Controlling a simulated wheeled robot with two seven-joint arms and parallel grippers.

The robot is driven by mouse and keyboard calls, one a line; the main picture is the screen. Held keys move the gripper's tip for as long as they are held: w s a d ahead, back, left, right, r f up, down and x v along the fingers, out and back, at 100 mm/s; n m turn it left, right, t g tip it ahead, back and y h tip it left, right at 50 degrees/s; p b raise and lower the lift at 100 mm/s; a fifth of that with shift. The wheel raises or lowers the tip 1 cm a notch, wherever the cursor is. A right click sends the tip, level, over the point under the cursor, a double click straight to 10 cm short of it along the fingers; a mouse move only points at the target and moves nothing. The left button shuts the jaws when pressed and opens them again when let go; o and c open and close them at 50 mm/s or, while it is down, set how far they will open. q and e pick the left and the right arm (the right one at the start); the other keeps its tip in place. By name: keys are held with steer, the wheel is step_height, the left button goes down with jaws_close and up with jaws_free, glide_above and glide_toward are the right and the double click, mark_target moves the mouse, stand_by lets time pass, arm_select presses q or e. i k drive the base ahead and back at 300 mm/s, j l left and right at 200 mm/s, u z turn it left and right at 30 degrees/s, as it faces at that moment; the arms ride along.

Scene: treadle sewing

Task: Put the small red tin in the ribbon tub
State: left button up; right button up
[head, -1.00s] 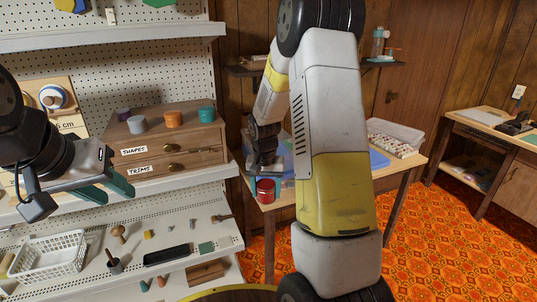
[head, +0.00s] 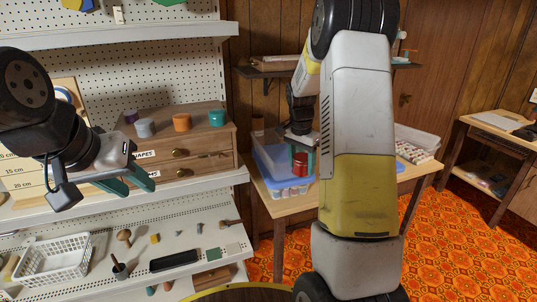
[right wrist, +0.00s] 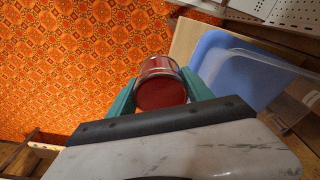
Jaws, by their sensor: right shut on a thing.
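The small red tin (head: 300,162) is between the teal fingers of my right gripper (head: 301,150), which is shut on it. In the right wrist view the tin (right wrist: 160,84) shows its round red end, with a finger on each side. In the head view the tin appears in front of a bluish clear tub (head: 262,168) with pastel rolls in it, which looks like the ribbon tub. I cannot tell whether the tin is over its inside. My left gripper (head: 137,180) is open and empty in front of the drawer unit.
The wooden table (head: 270,207) carries the tub and, further right, a clear box (head: 418,142) of small coloured things. My right arm hides the table's middle. At left are a drawer unit (head: 200,142) with several small pots and a shelf with a white basket (head: 52,258).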

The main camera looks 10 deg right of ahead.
mark_target(281, 160)
steer(key=i, duration=0.85)
